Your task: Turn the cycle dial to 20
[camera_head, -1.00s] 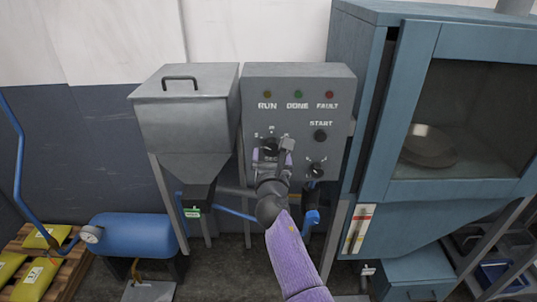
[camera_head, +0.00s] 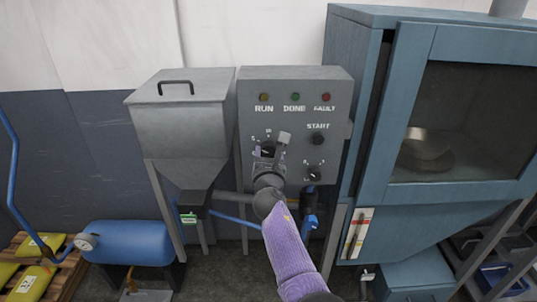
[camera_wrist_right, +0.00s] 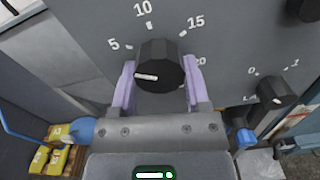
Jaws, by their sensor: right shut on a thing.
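The black cycle dial (camera_wrist_right: 163,66) is on the grey control panel (camera_head: 330,95), with marks 5, 10, 15 and a partly hidden 20 around it. Its white pointer line faces left, a little below the 5 mark. My right gripper (camera_wrist_right: 160,88) has one finger on each side of the dial and is shut on it. In the head view, the dial (camera_head: 268,149) is partly covered by my right gripper (camera_head: 269,160). My left gripper is out of view.
A smaller knob (camera_head: 315,169) sits right of the dial, below the START button (camera_head: 318,139). A grey hopper (camera_head: 180,120) stands to the left. A blue cabinet with a window (camera_head: 385,110) stands close on the right.

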